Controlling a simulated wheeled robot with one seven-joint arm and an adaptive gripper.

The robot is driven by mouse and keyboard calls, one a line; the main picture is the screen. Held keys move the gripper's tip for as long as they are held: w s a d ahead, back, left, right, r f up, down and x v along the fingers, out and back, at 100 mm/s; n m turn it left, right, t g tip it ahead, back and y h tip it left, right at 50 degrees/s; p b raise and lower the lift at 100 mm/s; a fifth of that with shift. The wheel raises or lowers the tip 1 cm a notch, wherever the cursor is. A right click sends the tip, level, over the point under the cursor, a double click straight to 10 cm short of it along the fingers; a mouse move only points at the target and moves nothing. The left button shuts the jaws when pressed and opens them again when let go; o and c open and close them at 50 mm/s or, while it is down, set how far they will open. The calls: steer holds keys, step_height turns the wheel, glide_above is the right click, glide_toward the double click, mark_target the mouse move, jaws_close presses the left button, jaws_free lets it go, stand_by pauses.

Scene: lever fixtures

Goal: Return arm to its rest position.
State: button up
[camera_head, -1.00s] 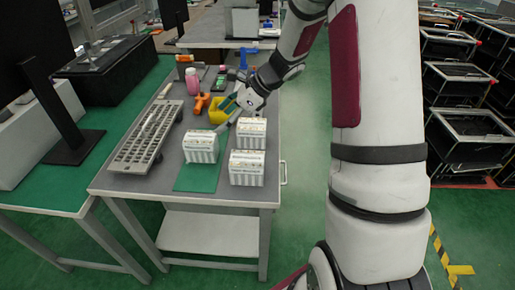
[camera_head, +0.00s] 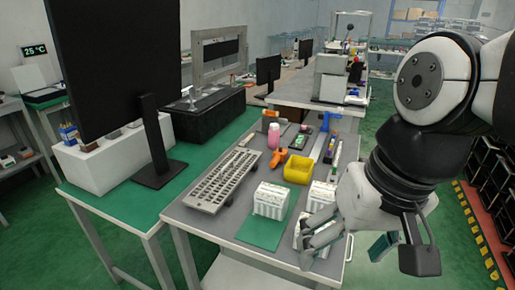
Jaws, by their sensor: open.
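My arm comes in from the upper right. My gripper (camera_head: 344,250) is open and hangs over the right front edge of the grey workbench (camera_head: 200,220). I see nothing held between its fingers. A second white block (camera_head: 320,194) stands behind my gripper's fingers. A third white block (camera_head: 299,232) is mostly hidden by the fingers; I cannot tell whether they touch it.
A large monitor (camera_head: 115,65) stands at left. Green floor (camera_head: 445,225) is open at right, with dark racks beyond.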

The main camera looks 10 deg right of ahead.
steer(key=s, duration=0.1)
steer(key=s+d+n, duration=0.1)
steer(key=s+n+h, duration=0.1)
steer(key=shift+s+d+f, duration=0.1)
steer(key=shift+d+f, duration=0.1)
steer(key=shift+d, duration=0.15)
steer(key=shift+r, duration=0.1)
step_height(320, 180, up, 9)
steer(key=t+p, duration=0.2)
steer(key=p, duration=0.5)
stand_by(0.5)
